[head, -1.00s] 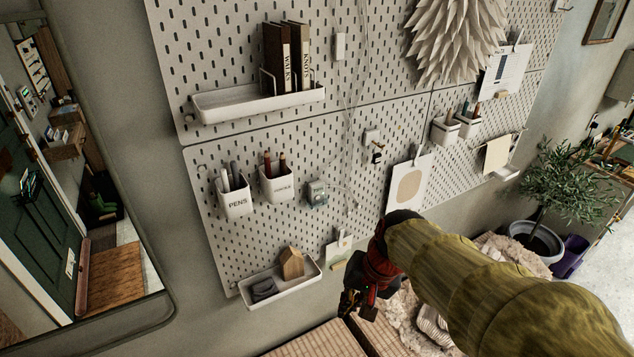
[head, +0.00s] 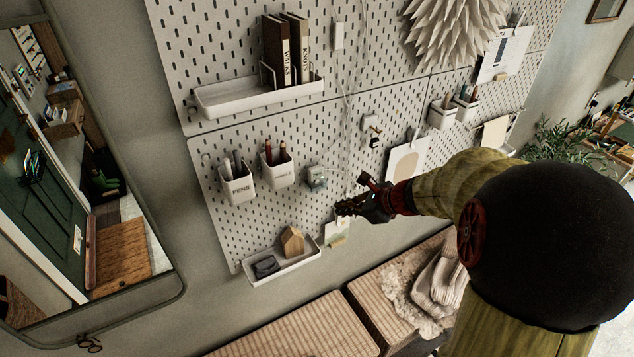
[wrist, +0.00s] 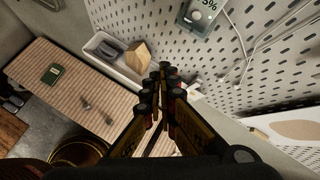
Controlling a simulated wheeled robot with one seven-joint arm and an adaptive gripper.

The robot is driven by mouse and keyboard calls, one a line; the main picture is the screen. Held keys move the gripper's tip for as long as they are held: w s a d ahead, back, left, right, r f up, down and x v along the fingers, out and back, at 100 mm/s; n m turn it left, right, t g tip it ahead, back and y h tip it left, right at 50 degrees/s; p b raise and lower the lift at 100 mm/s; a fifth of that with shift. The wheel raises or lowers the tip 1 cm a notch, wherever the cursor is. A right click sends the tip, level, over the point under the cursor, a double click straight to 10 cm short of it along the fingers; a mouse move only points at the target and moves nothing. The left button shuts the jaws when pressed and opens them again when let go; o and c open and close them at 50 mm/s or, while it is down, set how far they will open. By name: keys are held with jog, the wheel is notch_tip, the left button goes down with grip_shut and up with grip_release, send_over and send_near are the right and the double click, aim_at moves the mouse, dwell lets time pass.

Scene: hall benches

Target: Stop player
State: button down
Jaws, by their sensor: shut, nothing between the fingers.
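My gripper (head: 350,207) is shut and empty, in front of the lower pegboard, right of the small white shelf. In the wrist view its fingertips (wrist: 164,72) are together. A small grey device (head: 316,178) hangs on the pegboard above and left of the gripper. In the wrist view this device (wrist: 201,14) shows a lit screen reading "5%", cut off by the top edge. A small dark green rectangular item (wrist: 53,74) with a pale patch lies on the slatted bench. I cannot tell which of these, if either, is the player.
The small shelf (head: 250,277) holds a wooden house block (head: 292,241) and a dark item (head: 266,267). Pen cups (head: 238,190) hang left of the device. White cables run down the board. The slatted bench (head: 300,330) lies below; a mirror (head: 90,190) stands left.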

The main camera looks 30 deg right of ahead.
aim_at(319, 187)
jog(key=shift+w, duration=0.1)
jog(key=w, duration=0.8)
jog(key=shift+w+a+p, duration=0.2)
jog(key=shift+w+p, duration=0.1)
jog(key=shift+p, duration=0.1)
jog(key=shift+w, duration=0.1)
dwell(1.3)
jog(key=shift+w, duration=0.3)
jog(key=shift+w+r, duration=0.25)
jog(key=shift+w, duration=0.2)
dwell(1.2)
jog(key=shift+s+a+f, duration=0.25)
jog(key=shift+s+f, duration=0.1)
jog(key=shift+s, duration=0.15)
jog(key=shift+s+d, duration=0.1)
jog(key=shift+s, duration=0.05)
